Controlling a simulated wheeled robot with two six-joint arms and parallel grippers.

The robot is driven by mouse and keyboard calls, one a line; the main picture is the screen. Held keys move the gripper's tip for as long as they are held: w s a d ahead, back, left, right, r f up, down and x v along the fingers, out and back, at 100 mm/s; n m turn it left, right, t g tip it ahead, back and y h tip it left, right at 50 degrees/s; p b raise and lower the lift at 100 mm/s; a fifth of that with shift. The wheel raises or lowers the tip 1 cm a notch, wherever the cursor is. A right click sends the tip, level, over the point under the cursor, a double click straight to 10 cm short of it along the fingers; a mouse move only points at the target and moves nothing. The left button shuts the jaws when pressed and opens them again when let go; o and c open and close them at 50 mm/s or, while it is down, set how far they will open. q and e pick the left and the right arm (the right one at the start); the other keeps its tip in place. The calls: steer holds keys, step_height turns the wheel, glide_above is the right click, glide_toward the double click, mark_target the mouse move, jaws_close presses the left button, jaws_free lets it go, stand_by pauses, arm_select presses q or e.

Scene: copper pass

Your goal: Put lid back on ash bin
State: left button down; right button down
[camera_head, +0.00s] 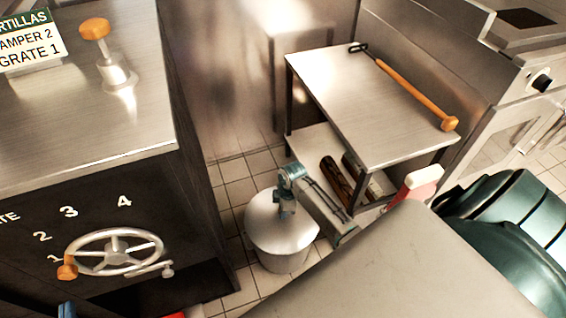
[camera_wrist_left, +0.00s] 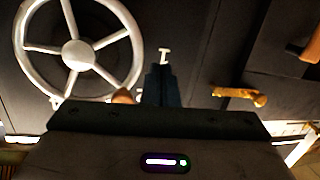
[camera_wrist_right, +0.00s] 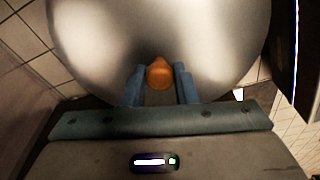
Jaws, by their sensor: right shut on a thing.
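The ash bin (camera_head: 285,264) is a pale metal bucket on the tiled floor, between the dark stove and the steel side table. Its round silver lid (camera_head: 268,228) covers the top; I cannot tell whether it rests fully on the rim. My right gripper (camera_head: 287,192) is above the lid. In the right wrist view its fingers (camera_wrist_right: 160,85) are shut on the orange lid knob (camera_wrist_right: 159,74), with the silver lid filling the picture beyond. My left gripper (camera_wrist_left: 158,85) has its fingers together with nothing visible between them; only blue fingertips (camera_head: 66,311) show in the head view.
A handwheel (camera_head: 115,252) with an orange knob is on the stove front near my left gripper. The side table (camera_head: 372,110) carries an orange-handled tool (camera_head: 410,90) and has logs (camera_head: 336,180) on its lower shelf. A dark green rounded object (camera_head: 510,220) stands at the right.

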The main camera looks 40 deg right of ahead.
steer(key=c, duration=0.6)
jaws_free()
steer(key=shift+r, duration=0.15)
steer(key=shift+r+p, duration=3.4)
steer(key=shift+p, duration=0.75)
jaws_close()
